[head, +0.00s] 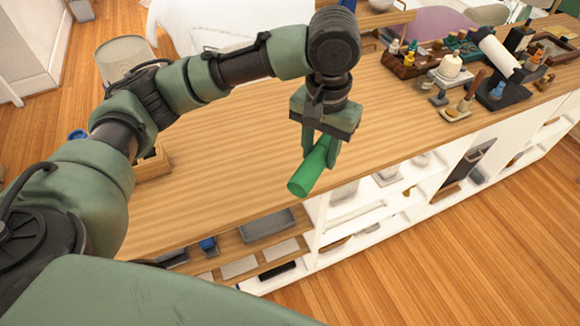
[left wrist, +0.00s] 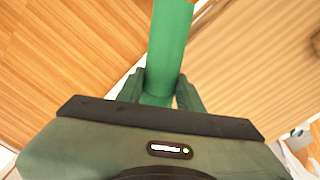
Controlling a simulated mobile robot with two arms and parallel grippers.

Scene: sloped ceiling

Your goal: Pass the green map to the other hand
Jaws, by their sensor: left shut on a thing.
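The green map (head: 310,174) is a rolled green tube. My left gripper (head: 320,150) is shut on it and holds it near the front edge of the wooden counter, with one end pointing down and to the left. In the left wrist view the green map (left wrist: 170,45) stands out between the two fingers of my left gripper (left wrist: 158,88). My right gripper is not in either view.
The long wooden counter (head: 230,150) has a clear middle. A small wooden box (head: 153,165) is at the left. White shelves (head: 345,215) lie under the front edge.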

